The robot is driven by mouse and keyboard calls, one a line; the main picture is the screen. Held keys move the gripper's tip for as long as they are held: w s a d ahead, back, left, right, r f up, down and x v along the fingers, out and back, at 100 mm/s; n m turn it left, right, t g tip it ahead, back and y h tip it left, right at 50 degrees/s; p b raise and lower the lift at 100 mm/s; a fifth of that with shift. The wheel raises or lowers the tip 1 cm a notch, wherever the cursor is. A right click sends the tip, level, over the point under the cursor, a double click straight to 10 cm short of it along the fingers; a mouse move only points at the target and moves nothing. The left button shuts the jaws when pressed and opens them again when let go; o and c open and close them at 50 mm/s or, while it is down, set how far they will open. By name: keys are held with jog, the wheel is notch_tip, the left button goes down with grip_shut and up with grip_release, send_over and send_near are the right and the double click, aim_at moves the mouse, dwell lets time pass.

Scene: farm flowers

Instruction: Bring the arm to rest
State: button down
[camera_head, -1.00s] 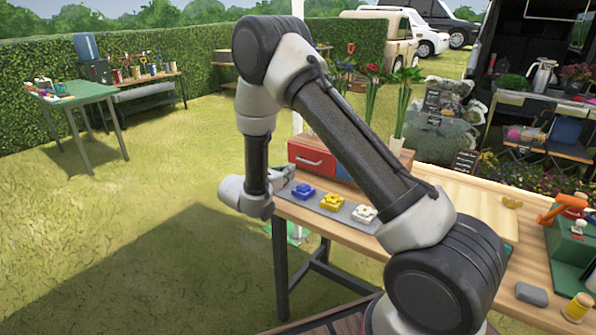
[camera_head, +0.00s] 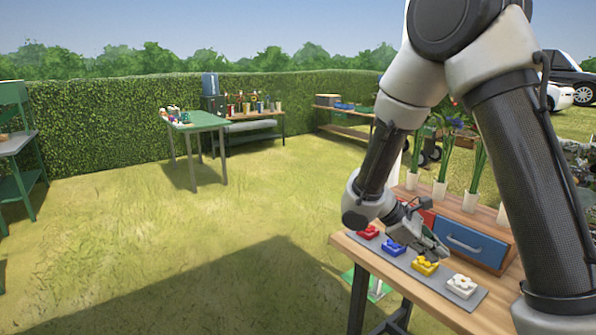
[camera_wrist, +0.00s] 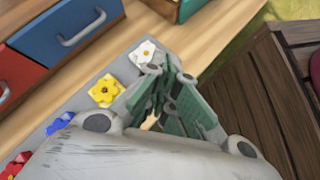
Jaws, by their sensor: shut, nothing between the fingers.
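My arm reaches from the right side of the head view, folded over the wooden table (camera_head: 400,290). My gripper (camera_head: 440,248) hangs beside the row of flower-shaped pieces, close to the yellow one. It also shows in the wrist view (camera_wrist: 170,72), its green finger pads together with no flower piece held. The red (camera_head: 368,232), blue (camera_head: 393,247), yellow (camera_head: 425,265) and white (camera_head: 462,286) pieces sit in a row on a grey strip (camera_head: 478,300). In the wrist view the yellow piece (camera_wrist: 106,91) and white piece (camera_wrist: 147,52) lie left of the fingers.
A drawer unit with a blue drawer (camera_head: 473,243) stands behind the strip, carrying white vases (camera_head: 470,202) with stems. A green table (camera_head: 200,122) and a green shelf (camera_head: 15,145) stand further off. The grass (camera_head: 150,230) to the left is open. Dark wooden slats (camera_wrist: 255,100) show in the wrist view.

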jog(key=s+d+r+m+t+y, duration=0.3)
jog(key=s+r+m+t+y, duration=0.3)
jog(key=s+r, duration=1.1)
jog(key=m+y, duration=0.3)
jog(key=m, duration=0.3)
jog(key=shift+s+r+m+y, duration=0.3)
jog(key=shift+s+r+y, duration=0.05)
jog(key=shift+r+y, duration=0.05)
jog(key=shift+d, duration=0.2)
